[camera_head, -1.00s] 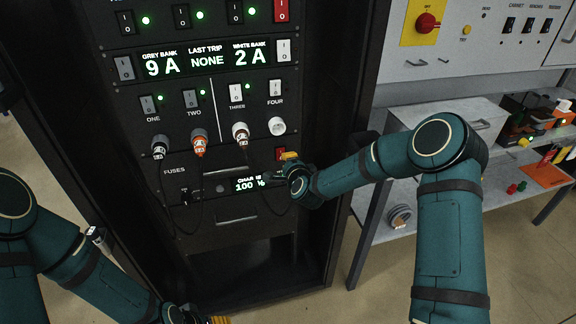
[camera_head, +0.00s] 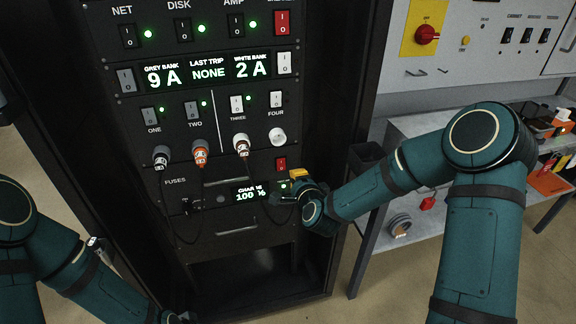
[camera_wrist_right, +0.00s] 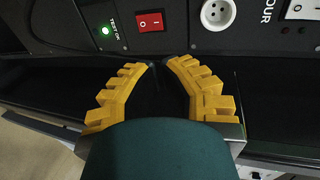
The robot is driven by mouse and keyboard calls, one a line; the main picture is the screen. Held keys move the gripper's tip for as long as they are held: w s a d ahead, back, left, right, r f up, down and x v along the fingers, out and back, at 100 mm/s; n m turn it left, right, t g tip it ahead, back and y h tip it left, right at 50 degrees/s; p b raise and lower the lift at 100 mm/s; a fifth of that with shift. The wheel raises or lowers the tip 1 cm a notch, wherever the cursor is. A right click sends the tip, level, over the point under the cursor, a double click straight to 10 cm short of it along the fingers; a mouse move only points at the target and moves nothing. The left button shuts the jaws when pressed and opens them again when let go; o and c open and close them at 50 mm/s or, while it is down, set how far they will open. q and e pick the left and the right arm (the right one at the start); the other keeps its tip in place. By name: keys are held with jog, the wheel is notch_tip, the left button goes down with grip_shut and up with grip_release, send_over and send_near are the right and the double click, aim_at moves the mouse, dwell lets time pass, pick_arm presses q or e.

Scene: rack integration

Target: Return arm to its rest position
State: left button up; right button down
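My right arm (camera_head: 386,184) reaches in from the right to the rack front. My right gripper (camera_head: 296,178) is beside the lit charge display (camera_head: 249,193), below the red switch (camera_head: 281,164). In the right wrist view its yellow fingers (camera_wrist_right: 162,66) curve inward with a gap between the tips, and I see nothing held. The red switch (camera_wrist_right: 150,21) and a white round socket (camera_wrist_right: 217,14) lie beyond the fingertips. My left arm (camera_head: 85,275) comes in at the lower left. Its gripper is cut off at the bottom edge, fingers hidden.
The black rack (camera_head: 232,236) holds switches, displays and several plugged cables that hang in front of its lower panels. A grey bench (camera_head: 405,222) stands to the right with a coil and a red item on its lower shelf. Floor shows between rack and bench.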

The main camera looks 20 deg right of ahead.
jog(key=s+a+f+n+g+y, duration=0.2)
jog(key=s+a+f+n+g, duration=0.15)
jog(key=s+f, duration=0.3)
jog(key=s+a+f+n+g+y, duration=0.1)
jog(key=s+a+f+n+g, duration=0.3)
jog(key=f, duration=0.3)
jog(key=s+f+n+g, duration=0.2)
jog(key=s+f+n, duration=0.2)
jog(key=s, duration=0.5)
jog(key=s+a+f+n+g+y, duration=0.1)
jog(key=s+f+n+g, duration=0.2)
jog(key=s, duration=0.6)
jog(key=shift+a+f+n+g, duration=0.25)
jog(key=shift+f+n+g, duration=0.1)
jog(key=shift+n, duration=0.6)
jog(key=shift+w, duration=0.1)
